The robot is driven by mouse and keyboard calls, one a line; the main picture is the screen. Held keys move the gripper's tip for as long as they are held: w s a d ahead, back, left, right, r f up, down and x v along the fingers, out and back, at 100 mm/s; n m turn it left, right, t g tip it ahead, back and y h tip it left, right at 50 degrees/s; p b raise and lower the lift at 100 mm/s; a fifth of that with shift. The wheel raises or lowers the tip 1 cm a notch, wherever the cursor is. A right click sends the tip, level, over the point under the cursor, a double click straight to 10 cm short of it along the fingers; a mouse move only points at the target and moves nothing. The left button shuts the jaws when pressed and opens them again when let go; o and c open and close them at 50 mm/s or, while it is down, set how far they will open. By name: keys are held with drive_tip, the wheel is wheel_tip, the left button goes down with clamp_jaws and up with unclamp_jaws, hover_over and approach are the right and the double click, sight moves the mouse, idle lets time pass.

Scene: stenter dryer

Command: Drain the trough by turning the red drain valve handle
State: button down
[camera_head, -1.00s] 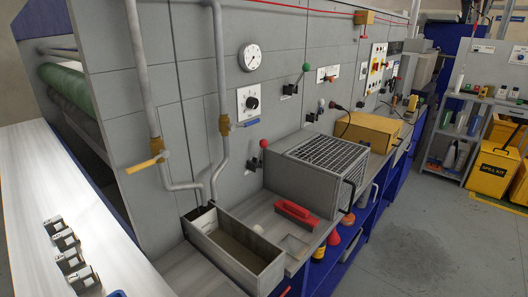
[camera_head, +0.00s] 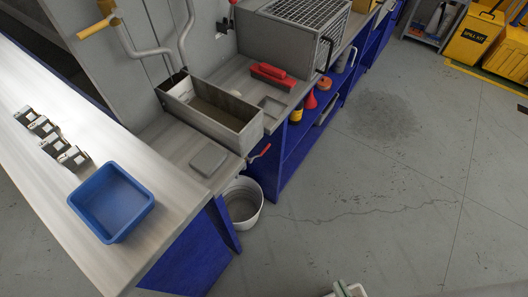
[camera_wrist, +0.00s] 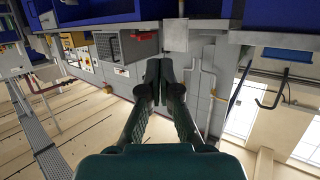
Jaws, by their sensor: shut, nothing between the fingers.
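The trough (camera_head: 232,133) is a long grey open box on the grey bench, with dark liquid or a dark floor inside. The red drain valve handle (camera_head: 261,153) sticks out low at the trough's near right end, angled up to the right. A white bucket (camera_head: 243,204) stands on the floor below it and looks empty. My gripper (camera_wrist: 164,72) shows in the wrist view, with its dark fingers together and empty. It is apart from the handle. That view is turned upside down, and I cannot make out the red handle in it.
A blue tray (camera_head: 111,202) and several small black-and-white blocks lie on the white table at left. Blue shelving (camera_head: 291,160) runs below.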

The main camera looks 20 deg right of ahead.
drive_tip(key=c, duration=1.3)
unclamp_jaws()
drive_tip(key=shift+w+f, duration=0.15)
drive_tip(key=shift+c, duration=0.2)
drive_tip(key=shift+o, duration=0.9)
drive_tip(key=w+a+f+n, duration=0.1)
drive_tip(key=w+f+n, duration=0.4)
drive_tip(key=w+f, duration=0.2)
drive_tip(key=shift+w+f+n+y, duration=0.15)
drive_tip(key=shift+f+n+y, duration=0.25)
drive_tip(key=shift+f, duration=0.25)
drive_tip(key=n+t+h, duration=0.1)
drive_tip(key=n+h, duration=0.2)
drive_tip(key=n, duration=0.9)
approach(266, 147)
drive_tip(key=f, duration=0.1)
drive_tip(key=x, duration=1)
drive_tip(key=shift+d+r, duration=0.1)
drive_tip(key=shift+r, duration=0.05)
drive_tip(key=shift+c, duration=0.2)
clamp_jaws()
